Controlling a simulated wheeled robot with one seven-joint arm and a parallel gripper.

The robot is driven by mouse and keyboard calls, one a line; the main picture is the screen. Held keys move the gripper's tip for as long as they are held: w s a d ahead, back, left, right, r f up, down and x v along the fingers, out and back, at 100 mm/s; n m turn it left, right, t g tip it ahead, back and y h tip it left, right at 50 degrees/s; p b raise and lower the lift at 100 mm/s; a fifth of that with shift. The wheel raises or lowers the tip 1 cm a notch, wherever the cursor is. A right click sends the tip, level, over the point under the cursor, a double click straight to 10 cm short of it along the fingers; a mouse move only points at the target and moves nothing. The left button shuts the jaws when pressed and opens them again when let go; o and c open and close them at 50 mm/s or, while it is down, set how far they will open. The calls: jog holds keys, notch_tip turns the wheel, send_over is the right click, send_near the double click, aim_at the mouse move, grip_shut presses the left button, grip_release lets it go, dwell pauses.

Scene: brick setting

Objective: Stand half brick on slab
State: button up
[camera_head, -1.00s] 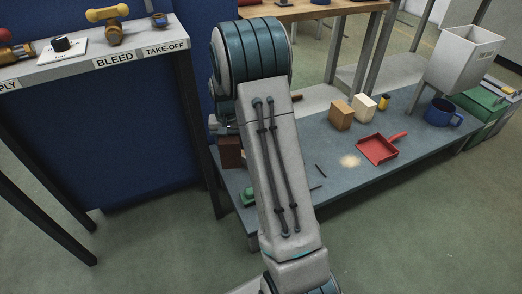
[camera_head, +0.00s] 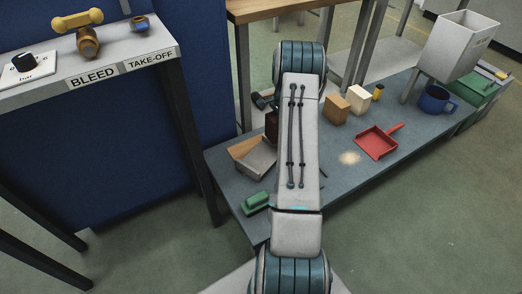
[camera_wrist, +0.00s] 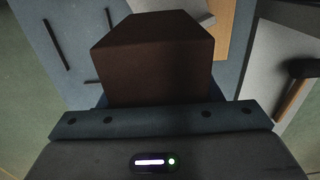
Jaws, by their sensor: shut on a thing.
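A dark brown half brick (camera_wrist: 150,65) fills the middle of the wrist view, against my gripper (camera_wrist: 155,98). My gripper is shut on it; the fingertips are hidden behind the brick. In the head view part of the brick (camera_head: 271,124) shows left of my arm, above the low blue-grey bench; the arm hides my gripper. A pale grey flat piece beside a tan piece (camera_head: 242,148) lies on the bench just left of the brick. I cannot tell for sure whether the grey piece (camera_head: 259,160) is the slab.
A labelled shelf (camera_head: 150,43) stands at left.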

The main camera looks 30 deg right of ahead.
jog(key=shift+w+a+f+b, duration=0.15)
jog(key=shift+a+f+b, duration=0.6)
jog(key=shift+a+f, duration=0.75)
jog(key=shift+w+a+f+b, duration=0.2)
jog(key=shift+a+f+b, duration=0.5)
jog(key=shift+a+f, duration=0.75)
jog(key=shift+w+a+f+b, duration=0.15)
jog(key=shift+a+f+b, duration=0.6)
jog(key=shift+a+f, duration=0.7)
jog(key=shift+d+f, duration=0.1)
jog(key=shift+f, duration=0.15)
jog(key=o, duration=1.4)
jog(key=shift+o, duration=0.2)
